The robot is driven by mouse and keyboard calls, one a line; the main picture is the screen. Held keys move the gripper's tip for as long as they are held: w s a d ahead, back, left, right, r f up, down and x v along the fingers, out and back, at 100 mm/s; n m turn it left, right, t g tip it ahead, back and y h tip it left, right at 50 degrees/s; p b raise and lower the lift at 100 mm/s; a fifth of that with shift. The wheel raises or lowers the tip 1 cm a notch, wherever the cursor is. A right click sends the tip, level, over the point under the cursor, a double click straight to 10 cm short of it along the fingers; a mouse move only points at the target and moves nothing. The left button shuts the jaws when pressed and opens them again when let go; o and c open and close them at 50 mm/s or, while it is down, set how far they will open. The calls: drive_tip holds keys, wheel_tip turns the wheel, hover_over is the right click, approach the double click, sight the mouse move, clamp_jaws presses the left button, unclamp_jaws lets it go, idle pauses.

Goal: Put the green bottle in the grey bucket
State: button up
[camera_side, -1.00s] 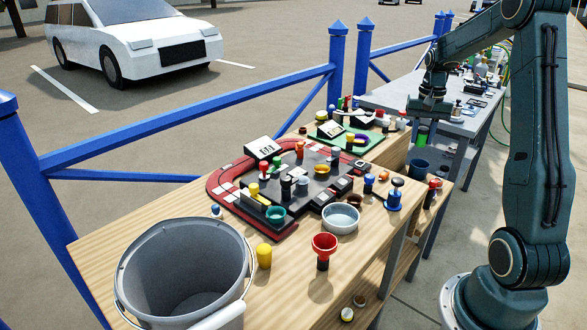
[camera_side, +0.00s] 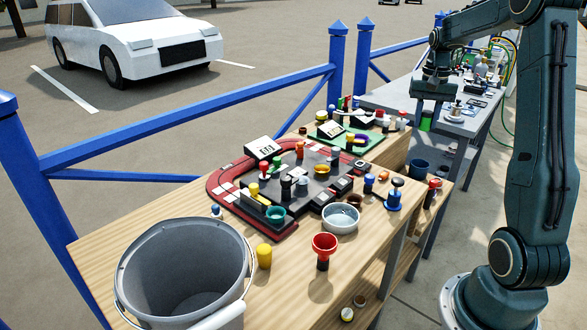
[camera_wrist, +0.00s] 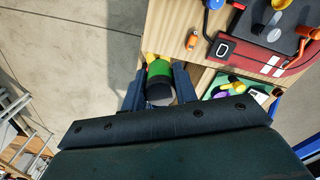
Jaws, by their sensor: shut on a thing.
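The green bottle (camera_side: 426,121) hangs below my gripper (camera_side: 433,97), past the far right end of the wooden table. In the wrist view the bottle (camera_wrist: 158,70) shows green with a dark near end and a bit of yellow at its far side. It sits between the two fingers of my gripper (camera_wrist: 158,88), which are shut on it. The grey bucket (camera_side: 185,265) stands upright on the near left of the wooden table, with its mouth open and its visible inside empty. The bottle is far from the bucket, across the table.
The wooden table (camera_side: 110,245) holds a red-edged panel (camera_side: 235,203), a pale bowl (camera_side: 340,217), a red cup-shaped piece (camera_side: 324,246) and a yellow cylinder (camera_side: 264,256) beside the bucket. A blue railing (camera_side: 190,128) runs behind. A grey table (camera_side: 395,95) stands at the back right.

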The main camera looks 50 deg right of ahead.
drive_tip(key=shift+w+a, duration=0.3)
drive_tip(key=shift+w, duration=0.2)
drive_tip(key=w+a+r+n, duration=0.1)
drive_tip(key=w+a+n, duration=0.2)
drive_tip(key=w+a, duration=0.5)
drive_tip(key=w+a+r+n, duration=0.2)
drive_tip(key=w+a+n, duration=0.15)
drive_tip(key=a, duration=0.85)
drive_tip(key=w+a+r+n, duration=0.1)
drive_tip(key=w+a+n, duration=0.2)
drive_tip(key=w+a, duration=0.5)
drive_tip(key=s+a+r+n, duration=0.1)
drive_tip(key=s+a+n, duration=0.1)
drive_tip(key=a, duration=1)
drive_tip(key=s+a+r+n, duration=0.1)
drive_tip(key=s+a+n, duration=0.2)
drive_tip(key=a, duration=1)
drive_tip(key=s+a+r+n, duration=0.2)
drive_tip(key=s+a, duration=0.3)
drive_tip(key=a, duration=0.8)
drive_tip(key=shift+n, duration=0.75)
drive_tip(key=shift+f, duration=0.1)
wheel_tip(320, 180, down, 11)
